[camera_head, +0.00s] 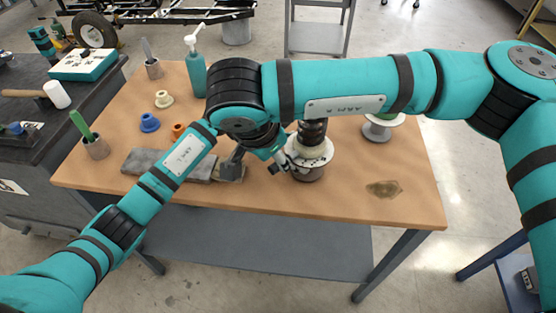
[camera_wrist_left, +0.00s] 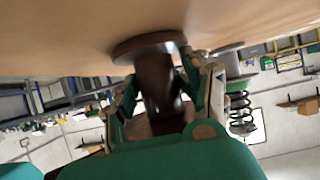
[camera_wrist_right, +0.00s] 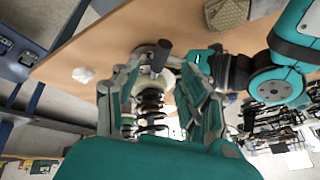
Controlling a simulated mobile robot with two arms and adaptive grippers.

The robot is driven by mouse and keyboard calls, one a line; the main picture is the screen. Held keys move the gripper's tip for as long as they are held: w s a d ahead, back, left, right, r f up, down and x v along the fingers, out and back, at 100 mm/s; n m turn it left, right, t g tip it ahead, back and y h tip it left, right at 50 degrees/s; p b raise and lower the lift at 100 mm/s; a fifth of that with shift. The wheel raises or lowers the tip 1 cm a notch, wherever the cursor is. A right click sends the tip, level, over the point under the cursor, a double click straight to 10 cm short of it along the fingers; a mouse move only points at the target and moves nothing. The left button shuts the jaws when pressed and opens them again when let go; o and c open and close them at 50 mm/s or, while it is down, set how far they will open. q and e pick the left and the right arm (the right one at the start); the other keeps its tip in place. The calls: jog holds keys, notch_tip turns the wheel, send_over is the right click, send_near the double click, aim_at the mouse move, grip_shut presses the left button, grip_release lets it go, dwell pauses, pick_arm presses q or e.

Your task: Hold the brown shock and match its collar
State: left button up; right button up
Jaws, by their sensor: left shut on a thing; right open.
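The brown shock (camera_head: 308,174) stands upright on the wooden table, with a dark spring (camera_head: 312,132) above a pale disc (camera_head: 318,153). My left gripper (camera_head: 291,163) is shut on its brown lower body, just above the base flange, as the left wrist view shows (camera_wrist_left: 155,80). My right gripper (camera_wrist_right: 163,62) is open, its fingers on either side of the dark spring (camera_wrist_right: 151,106); contact is unclear. My right arm hides it and the shock's top in the head view. Loose collars lie at left: cream (camera_head: 163,99), blue (camera_head: 149,123) and orange (camera_head: 178,130), the last partly covered.
A second shock (camera_head: 380,130) with a pale plate stands at the right, mostly behind my right arm. A grey mat (camera_head: 142,161) lies front left. A pump bottle (camera_head: 196,74) and cups stand at the back left and left edge.

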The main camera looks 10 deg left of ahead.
aim_at(297, 152)
jog(key=x, duration=0.6)
jog(key=shift+f, duration=0.1)
jog(key=shift+c, duration=0.3)
grip_shut()
